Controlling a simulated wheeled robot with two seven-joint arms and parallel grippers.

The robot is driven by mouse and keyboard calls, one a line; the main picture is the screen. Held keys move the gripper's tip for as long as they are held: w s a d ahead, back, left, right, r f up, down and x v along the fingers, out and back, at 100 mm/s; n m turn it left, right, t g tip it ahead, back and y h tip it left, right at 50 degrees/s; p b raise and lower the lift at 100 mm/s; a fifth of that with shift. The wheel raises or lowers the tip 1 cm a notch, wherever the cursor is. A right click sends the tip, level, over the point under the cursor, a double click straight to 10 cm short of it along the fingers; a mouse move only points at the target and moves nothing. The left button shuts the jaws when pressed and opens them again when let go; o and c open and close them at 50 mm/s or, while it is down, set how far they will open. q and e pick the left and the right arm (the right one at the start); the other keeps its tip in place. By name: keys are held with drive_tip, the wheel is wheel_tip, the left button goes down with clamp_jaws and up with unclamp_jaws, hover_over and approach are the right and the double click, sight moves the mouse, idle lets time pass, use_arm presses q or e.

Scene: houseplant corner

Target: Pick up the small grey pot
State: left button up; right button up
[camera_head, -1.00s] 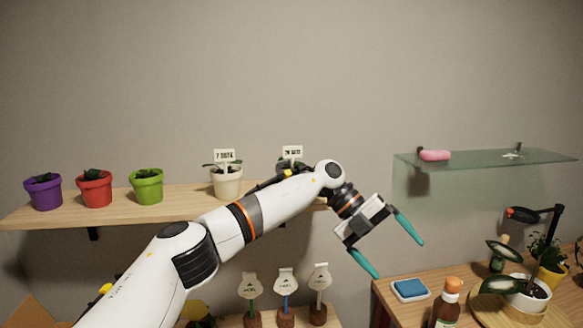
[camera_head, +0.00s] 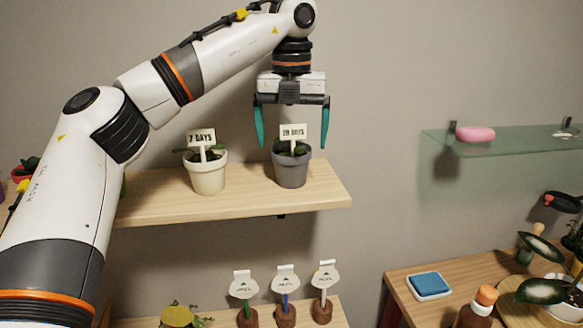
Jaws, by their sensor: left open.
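The small grey pot (camera_head: 290,172) stands upright near the right end of the wooden wall shelf. It holds a dark green plant and a white tag reading what looks like "28 DAYS" (camera_head: 293,132). My left gripper (camera_head: 291,142) is open and points down above the pot. Its two teal fingers are spread to the left and right of the tag, with the tips around the height of the pot's top. I cannot tell whether the fingers are in front of, or directly over, the pot. My right gripper does not show.
A cream pot (camera_head: 208,175) tagged "7 DAYS" stands left of the grey pot. A glass shelf (camera_head: 510,143) with a pink object (camera_head: 475,134) is at right. Several markers and a blue sponge (camera_head: 430,284) are below.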

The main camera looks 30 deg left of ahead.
sight(291, 164)
use_arm(q)
drive_tip(key=shift+w+a+f, duration=0.15)
drive_tip(key=shift+w+f, duration=0.05)
drive_tip(key=shift+f, duration=0.3)
drive_tip(key=shift+w+a+f, duration=0.15)
drive_tip(key=shift+f, duration=0.3)
wheel_tip(291, 164, down, 4)
drive_tip(key=shift+f+p, duration=0.1)
drive_tip(key=shift+p, duration=1.15)
drive_tip(key=shift+f, duration=0.35)
drive_tip(key=shift+w+f, duration=0.1)
drive_tip(key=shift+f, duration=0.15)
drive_tip(key=c, duration=0.9)
drive_tip(key=shift+c, duration=1.4)
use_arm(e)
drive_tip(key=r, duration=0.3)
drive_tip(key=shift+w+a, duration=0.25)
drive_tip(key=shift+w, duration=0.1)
